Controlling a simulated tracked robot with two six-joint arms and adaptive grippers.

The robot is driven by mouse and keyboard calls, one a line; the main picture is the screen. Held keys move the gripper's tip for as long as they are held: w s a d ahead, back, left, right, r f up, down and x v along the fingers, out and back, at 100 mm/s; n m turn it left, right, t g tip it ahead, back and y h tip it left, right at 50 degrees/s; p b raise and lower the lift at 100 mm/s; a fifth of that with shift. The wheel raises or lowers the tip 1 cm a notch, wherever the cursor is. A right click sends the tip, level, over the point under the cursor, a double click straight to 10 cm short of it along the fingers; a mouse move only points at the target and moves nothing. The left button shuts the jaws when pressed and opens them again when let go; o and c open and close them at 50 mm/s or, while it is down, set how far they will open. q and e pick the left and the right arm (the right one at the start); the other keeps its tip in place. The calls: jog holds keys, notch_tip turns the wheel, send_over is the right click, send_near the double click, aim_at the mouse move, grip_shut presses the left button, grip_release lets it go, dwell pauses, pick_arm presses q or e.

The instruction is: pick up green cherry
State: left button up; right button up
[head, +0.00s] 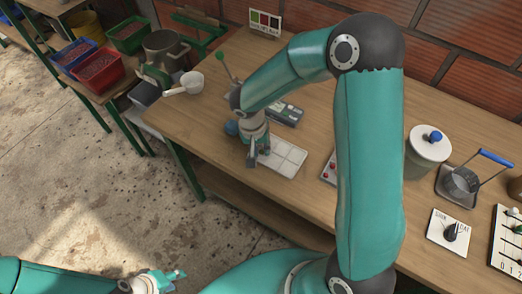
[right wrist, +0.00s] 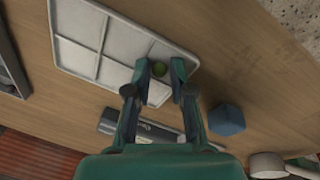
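A small green cherry (right wrist: 158,69) shows in the right wrist view in a compartment near the edge of the white divided tray (right wrist: 88,62). My right gripper (right wrist: 160,72) points down over that edge, its two fingers on either side of the cherry and slightly apart from it. In the head view the right gripper (head: 259,158) is at the left end of the tray (head: 283,158) and hides the cherry. My left gripper (head: 174,279) is low at the left of the head view, away from the bench, with its fingers apart and empty.
A blue block (right wrist: 227,120) and a grey scale-like device (head: 285,113) lie close to the tray. A white scoop (head: 190,83) and a pulper (head: 165,55) are farther left. A lidded pot (head: 427,150) stands right. Bare wood surrounds the tray's front.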

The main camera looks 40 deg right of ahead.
jog(key=c, duration=0.3)
jog(key=shift+r, duration=0.15)
dwell(0.3)
